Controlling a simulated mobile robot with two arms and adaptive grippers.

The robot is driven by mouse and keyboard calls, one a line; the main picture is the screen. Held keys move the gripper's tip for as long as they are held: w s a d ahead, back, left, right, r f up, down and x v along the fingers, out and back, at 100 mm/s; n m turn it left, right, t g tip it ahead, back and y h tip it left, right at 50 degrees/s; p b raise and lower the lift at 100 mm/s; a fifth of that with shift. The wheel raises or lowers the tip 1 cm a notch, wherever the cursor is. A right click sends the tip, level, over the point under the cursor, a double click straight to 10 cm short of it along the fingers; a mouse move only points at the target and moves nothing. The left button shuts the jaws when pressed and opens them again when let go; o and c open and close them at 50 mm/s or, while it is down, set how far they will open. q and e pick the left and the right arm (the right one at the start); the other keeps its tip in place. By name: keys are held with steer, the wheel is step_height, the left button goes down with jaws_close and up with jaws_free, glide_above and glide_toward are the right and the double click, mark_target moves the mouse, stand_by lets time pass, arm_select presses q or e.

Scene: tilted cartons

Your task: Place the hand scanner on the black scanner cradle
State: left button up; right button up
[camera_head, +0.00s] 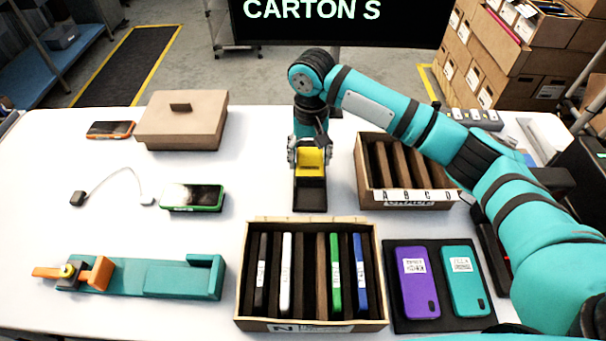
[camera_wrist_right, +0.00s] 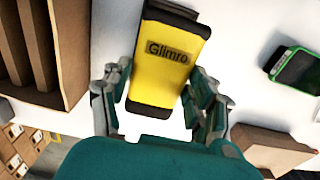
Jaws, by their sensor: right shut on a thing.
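The hand scanner (camera_head: 312,163) is yellow with black ends. In the right wrist view the hand scanner (camera_wrist_right: 168,52) carries the label "Glimro". My right gripper (camera_head: 309,153) is shut on it, with one finger on each side; its fingers also show in the right wrist view (camera_wrist_right: 155,100). The black scanner cradle (camera_head: 310,198) is on the white table directly below the scanner in the head view. The scanner hides the cradle's far part, and I cannot tell whether the two touch. My left gripper is not in view.
An open carton with upright slabs (camera_head: 312,326) stands in front of the cradle. A divided box (camera_head: 405,198) marked A to D stands close on the right. A green-edged device (camera_head: 193,197) and a lidded brown box (camera_head: 182,127) lie left. Table between them is clear.

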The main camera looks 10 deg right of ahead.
mark_target(311, 159)
steer(key=shift+s+f, duration=0.15)
steer(key=shift+f, duration=0.45)
steer(key=shift+s+f, duration=0.15)
steer(key=shift+f, duration=0.85)
steer(key=f, duration=0.3)
steer(key=shift+w+f+p, duration=0.2)
steer(key=shift+p, duration=0.2)
steer(key=shift+f, duration=0.25)
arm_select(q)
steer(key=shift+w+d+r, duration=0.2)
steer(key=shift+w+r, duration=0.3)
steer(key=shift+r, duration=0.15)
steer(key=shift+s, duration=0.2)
arm_select(e)
steer(key=shift+f, duration=0.1)
steer(key=o, duration=1)
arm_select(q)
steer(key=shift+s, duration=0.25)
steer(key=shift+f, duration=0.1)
